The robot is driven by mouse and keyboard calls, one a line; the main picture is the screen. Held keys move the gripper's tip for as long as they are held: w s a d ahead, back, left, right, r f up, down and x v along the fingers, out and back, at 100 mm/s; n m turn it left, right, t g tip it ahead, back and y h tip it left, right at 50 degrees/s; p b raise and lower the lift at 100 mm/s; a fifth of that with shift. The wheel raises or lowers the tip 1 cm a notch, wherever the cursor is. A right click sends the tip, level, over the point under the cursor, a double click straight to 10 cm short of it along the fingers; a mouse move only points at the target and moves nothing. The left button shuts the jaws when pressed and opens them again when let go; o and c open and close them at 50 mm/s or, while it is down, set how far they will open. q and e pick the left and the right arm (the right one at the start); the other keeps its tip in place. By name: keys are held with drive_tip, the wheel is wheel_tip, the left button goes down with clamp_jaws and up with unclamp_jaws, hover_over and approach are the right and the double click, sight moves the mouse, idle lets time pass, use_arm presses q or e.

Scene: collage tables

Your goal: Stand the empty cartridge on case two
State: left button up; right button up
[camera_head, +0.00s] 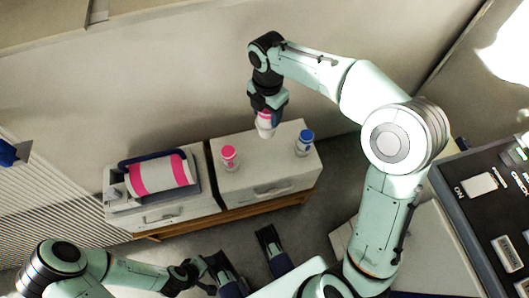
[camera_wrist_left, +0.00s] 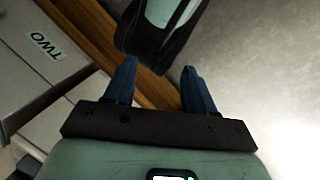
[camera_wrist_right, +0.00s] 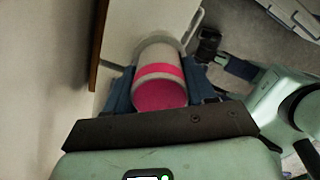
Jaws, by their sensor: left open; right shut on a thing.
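My right gripper (camera_head: 268,104) is shut on a cartridge (camera_head: 265,122) with a pink top, a pink band and a pale body. In the right wrist view the cartridge (camera_wrist_right: 160,80) sits between the blue fingers. It is over the rear part of the right-hand pale case (camera_head: 248,180); whether its foot touches the top I cannot tell. The left wrist view shows a TWO label (camera_wrist_left: 43,46) on a case that appears to be this one. My left gripper (camera_head: 208,278) is open and empty low in front of the cases; its fingers show in the left wrist view (camera_wrist_left: 155,72).
On the right-hand case stand a pink-topped cartridge (camera_head: 230,158) and a blue-topped one (camera_head: 304,143). The left-hand case (camera_head: 125,217) carries a pink-banded drum (camera_head: 160,175) in a dark frame. A wall rises behind. A dark bench (camera_head: 470,180) stands at right.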

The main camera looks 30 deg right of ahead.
drive_tip(key=shift+f, duration=0.4)
use_arm(q)
drive_tip(key=w+a+f+t+y+b, duration=0.1)
drive_tip(key=w+a+f+b, duration=0.3)
drive_tip(key=f, duration=0.3)
drive_tip(key=shift+w+f+n+b, duration=0.25)
drive_tip(key=shift+n+b, duration=0.15)
drive_tip(key=shift+b, duration=0.5)
use_arm(e)
wheel_tip(320, 180, down, 19)
drive_tip(key=shift+f, duration=0.1)
drive_tip(key=shift+f, duration=0.1)
drive_tip(key=o, duration=1.1)
use_arm(q)
drive_tip(key=shift+s+f, duration=0.1)
use_arm(e)
drive_tip(key=shift+o, duration=0.2)
